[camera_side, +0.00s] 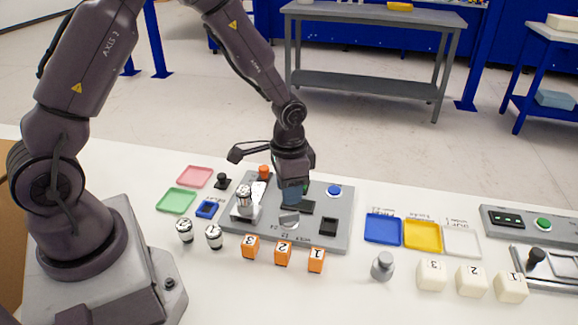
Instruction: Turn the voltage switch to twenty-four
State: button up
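The grey panel (340,215) lies on the white table, in front of and to the right of my arm's base. A round silver knob (289,218) sits near its front middle, with small dark marks by it. I take it for the voltage switch; the marks and its pointing direction are too small to read. My gripper (291,200) points down over the middle of the panel, just behind the knob. Its fingertips are dim and partly merge with the dark parts below. I cannot tell whether they are apart or touch anything.
Coloured trays (383,229) lie right of the panel.

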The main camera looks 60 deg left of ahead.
aim_at(287, 215)
notch_tip(287, 215, up, 6)
jog(key=shift+r, duration=0.15)
dwell(0.3)
jog(key=s+d+r+n+t, duration=0.1)
jog(key=s+r+n+t, duration=0.2)
jog(key=s+r, duration=1.4)
jog(key=r+t, duration=0.1)
jog(key=t, duration=0.1)
jog(key=shift+d+r+t, duration=0.2)
jog(key=shift+r+t, duration=0.1)
